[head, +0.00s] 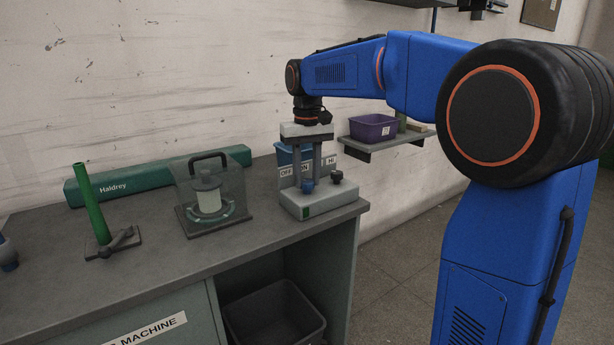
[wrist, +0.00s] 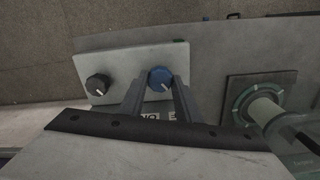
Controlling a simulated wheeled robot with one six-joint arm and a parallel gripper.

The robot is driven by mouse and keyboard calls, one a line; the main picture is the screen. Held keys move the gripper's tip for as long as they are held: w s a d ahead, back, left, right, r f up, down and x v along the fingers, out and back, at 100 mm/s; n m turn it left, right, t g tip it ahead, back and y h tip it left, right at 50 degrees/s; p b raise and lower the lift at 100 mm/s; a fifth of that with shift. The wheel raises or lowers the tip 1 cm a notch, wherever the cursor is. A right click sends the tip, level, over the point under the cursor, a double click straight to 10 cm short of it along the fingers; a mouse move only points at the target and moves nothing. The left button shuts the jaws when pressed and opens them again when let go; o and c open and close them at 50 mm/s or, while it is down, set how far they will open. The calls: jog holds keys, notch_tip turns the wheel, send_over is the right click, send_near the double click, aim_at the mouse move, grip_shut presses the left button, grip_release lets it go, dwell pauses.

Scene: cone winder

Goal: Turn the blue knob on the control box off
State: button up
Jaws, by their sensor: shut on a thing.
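The control box (head: 322,202) is a pale grey box at the right end of the bench top. Its blue knob (wrist: 160,78) is on the top face, and the knob's white pointer line shows in the wrist view. A black knob (wrist: 98,85) sits beside it, also seen in the head view (head: 337,177). My gripper (head: 308,183) points straight down over the box, and its fingers are shut on the blue knob. In the wrist view the two fingers (wrist: 159,88) reach the knob from either side. The label behind shows "OFF" and "HI", partly hidden by the fingers.
A clear guarded unit with a white cone (head: 208,196) stands left of the box. Further left are a green post (head: 92,204) and a long green Haldrey bar (head: 140,178). A purple bin (head: 373,128) sits on a wall shelf behind. A dark bin (head: 274,315) is under the bench.

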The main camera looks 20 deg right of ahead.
aim_at(309, 182)
jog(key=o, duration=1.1)
jog(key=shift+c, duration=0.2)
notch_tip(309, 182, up, 18)
jog(key=shift+f, duration=0.25)
jog(key=s+d+f+t, duration=0.2)
jog(key=s+d+f, duration=0.1)
jog(key=s+f, duration=1.3)
jog(key=s+d+f+t, duration=0.2)
jog(key=s+d+f, duration=0.2)
jog(key=s+f, duration=1.1)
jog(key=s, duration=0.2)
jog(key=shift+s+f+m+t, duration=0.35)
jog(key=shift+f+m+t, duration=0.05)
